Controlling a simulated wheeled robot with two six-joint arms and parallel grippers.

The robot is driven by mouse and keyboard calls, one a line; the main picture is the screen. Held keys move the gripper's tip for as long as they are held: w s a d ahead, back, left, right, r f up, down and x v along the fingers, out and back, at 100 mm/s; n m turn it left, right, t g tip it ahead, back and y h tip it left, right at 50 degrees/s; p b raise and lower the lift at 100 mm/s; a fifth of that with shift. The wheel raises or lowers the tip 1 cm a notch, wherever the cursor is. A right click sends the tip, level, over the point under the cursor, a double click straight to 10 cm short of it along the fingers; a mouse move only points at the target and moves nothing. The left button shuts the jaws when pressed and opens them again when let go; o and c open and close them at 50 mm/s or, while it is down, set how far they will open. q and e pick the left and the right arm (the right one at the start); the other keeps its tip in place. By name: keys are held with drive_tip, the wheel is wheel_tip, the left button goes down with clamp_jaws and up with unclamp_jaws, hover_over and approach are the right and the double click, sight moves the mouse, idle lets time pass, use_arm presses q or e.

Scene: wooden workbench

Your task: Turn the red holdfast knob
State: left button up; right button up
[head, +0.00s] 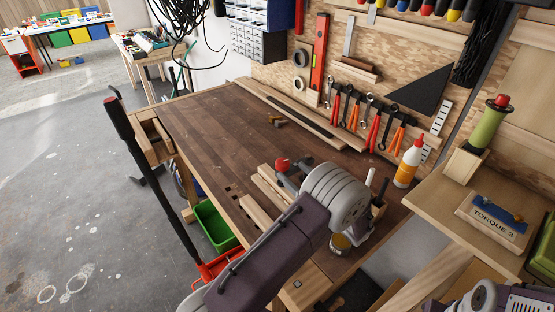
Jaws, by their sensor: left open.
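The red holdfast knob (282,163) shows as a small red piece above the workbench, just left of my left wrist. My left gripper (291,172) is at the knob, with its dark grey fingers apart close beside it. Whether the fingers touch the knob I cannot tell. My left wrist and forearm hide most of the gripper and the holdfast below the knob. My right gripper is not in view; only part of my right arm shows at the bottom right corner.
The wooden workbench (215,125) is mostly clear at its far left. Wooden strips lie near the knob. A green cylinder with a red top (488,125) stands at right.

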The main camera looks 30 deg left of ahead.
sight(278, 159)
use_arm(q)
drive_tip(key=p+x, duration=0.1)
drive_tip(key=x, duration=0.8)
drive_tip(key=shift+a, duration=0.15)
drive_tip(key=c, duration=1.4)
